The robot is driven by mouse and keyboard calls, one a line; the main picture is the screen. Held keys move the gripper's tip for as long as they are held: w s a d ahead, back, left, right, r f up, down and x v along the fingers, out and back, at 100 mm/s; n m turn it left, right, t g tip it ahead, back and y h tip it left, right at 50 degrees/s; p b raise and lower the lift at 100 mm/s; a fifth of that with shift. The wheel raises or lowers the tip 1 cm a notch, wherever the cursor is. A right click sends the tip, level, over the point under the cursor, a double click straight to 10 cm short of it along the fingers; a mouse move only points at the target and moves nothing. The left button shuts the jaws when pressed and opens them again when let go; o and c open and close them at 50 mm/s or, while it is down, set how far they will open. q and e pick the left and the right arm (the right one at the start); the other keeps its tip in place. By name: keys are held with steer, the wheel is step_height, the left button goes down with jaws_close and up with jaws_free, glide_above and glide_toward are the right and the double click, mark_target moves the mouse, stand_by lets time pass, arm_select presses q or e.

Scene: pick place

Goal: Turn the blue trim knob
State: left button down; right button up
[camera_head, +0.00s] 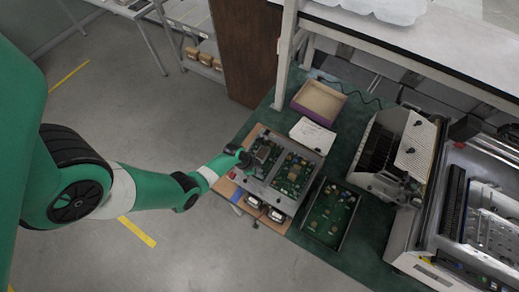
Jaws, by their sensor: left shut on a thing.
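An open electronics unit (311,159) with green circuit boards lies on the bench mat. My left arm comes in from the left, and its gripper (244,160) is at the back left part of this unit. The fingers are small and dark here, and they are shut on what appears to be the blue trim knob. The knob itself is hidden by the gripper. My right gripper is not in view.
A second open circuit tray (331,213) lies to the right of the unit. Papers (312,134) and an open box (318,102) lie behind it. Two dark meters (276,215) sit in front. A large machine (397,155) stands right. Floor at left is clear.

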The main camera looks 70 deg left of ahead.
arm_select(q)
steer(key=shift+a+r+m+p, duration=0.1)
steer(key=shift+m+p, duration=0.2)
steer(key=shift+m, duration=0.2)
steer(key=shift+a+m+g+h, duration=0.1)
steer(key=shift+m+g+h, duration=0.3)
steer(key=shift+m, duration=0.5)
steer(key=m, duration=0.1)
steer(key=m+h, duration=0.1)
steer(key=shift+w+a+m, duration=0.15)
steer(key=shift+m, duration=0.25)
steer(key=shift+w+f+m+g+h+b, duration=0.15)
steer(key=shift+m+g+h+b, duration=0.1)
steer(key=shift+m, duration=0.35)
steer(key=shift+s+f+m+g+h+b, duration=0.15)
steer(key=shift+m+g, duration=0.1)
steer(key=shift+m, duration=0.35)
steer(key=shift+w+a+r+m+g+b, duration=0.1)
steer(key=shift+m+g+b, duration=0.1)
steer(key=shift+m+b, duration=0.4)
steer(key=shift+w+m+g+b, duration=0.1)
steer(key=shift+m+g+b, duration=0.15)
steer(key=shift+m, duration=0.55)
steer(key=c, duration=0.8)
jaws_free()
